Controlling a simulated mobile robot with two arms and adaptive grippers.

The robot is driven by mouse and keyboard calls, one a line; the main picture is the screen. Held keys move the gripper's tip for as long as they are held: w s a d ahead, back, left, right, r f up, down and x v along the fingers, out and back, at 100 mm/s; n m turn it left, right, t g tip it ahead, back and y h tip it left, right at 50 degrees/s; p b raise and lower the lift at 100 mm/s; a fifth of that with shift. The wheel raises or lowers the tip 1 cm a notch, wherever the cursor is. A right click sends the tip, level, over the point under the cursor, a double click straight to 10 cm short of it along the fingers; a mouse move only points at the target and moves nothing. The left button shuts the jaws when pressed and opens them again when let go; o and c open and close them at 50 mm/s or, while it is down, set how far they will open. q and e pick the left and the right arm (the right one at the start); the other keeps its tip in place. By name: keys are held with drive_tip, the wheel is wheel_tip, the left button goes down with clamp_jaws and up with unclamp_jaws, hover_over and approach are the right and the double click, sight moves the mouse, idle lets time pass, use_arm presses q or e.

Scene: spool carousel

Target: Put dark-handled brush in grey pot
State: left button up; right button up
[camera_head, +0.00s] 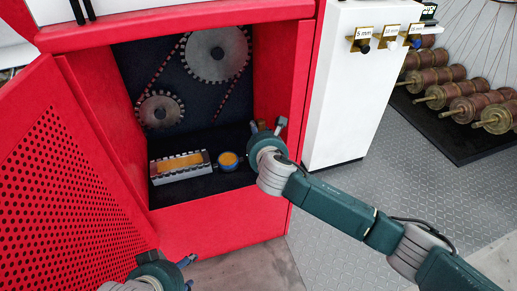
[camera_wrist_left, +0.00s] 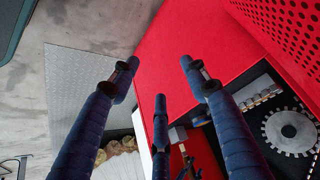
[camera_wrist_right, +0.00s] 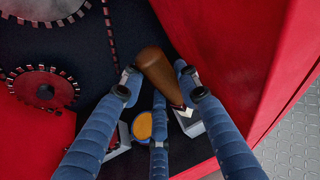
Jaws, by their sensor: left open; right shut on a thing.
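My right gripper (camera_wrist_right: 158,95) is shut on a brush with a dark brown handle (camera_wrist_right: 156,68), inside the red cabinet. A small round pot with orange contents (camera_head: 229,160) stands on the cabinet floor, left of the right gripper. Its wall looks blue-grey; it also shows in the right wrist view (camera_wrist_right: 142,126), partly behind a finger. My left gripper (camera_wrist_left: 157,75) is open and empty, low outside the cabinet (camera_head: 175,268).
A long grey tray with orange contents (camera_head: 166,178) lies left of the pot. Toothed wheels (camera_head: 216,55) and a chain are on the back wall. The perforated red door (camera_head: 70,190) stands open at left. A white cabinet (camera_head: 340,100) and several spools (camera_head: 470,105) are at right.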

drive_tip(key=shift+f, duration=0.95)
wheel_tip(320, 180, down, 3)
drive_tip(key=shift+f+b, duration=0.1)
drive_tip(key=shift+b, duration=0.85)
drive_tip(key=shift+f, duration=0.1)
use_arm(q)
drive_tip(key=w+d+r+t, duration=0.2)
drive_tip(key=w+r+t, duration=0.1)
drive_tip(key=w+r, duration=0.1)
drive_tip(key=w+d+r+t+h, duration=0.1)
drive_tip(key=w+r+t, duration=0.2)
drive_tip(key=w, duration=0.3)
drive_tip(key=shift+d+r+h, duration=0.3)
drive_tip(key=shift+d+r, duration=0.05)
drive_tip(key=shift+r, duration=0.15)
use_arm(e)
drive_tip(key=o, duration=1.1)
drive_tip(key=shift+f, duration=0.15)
drive_tip(key=shift+o, duration=0.2)
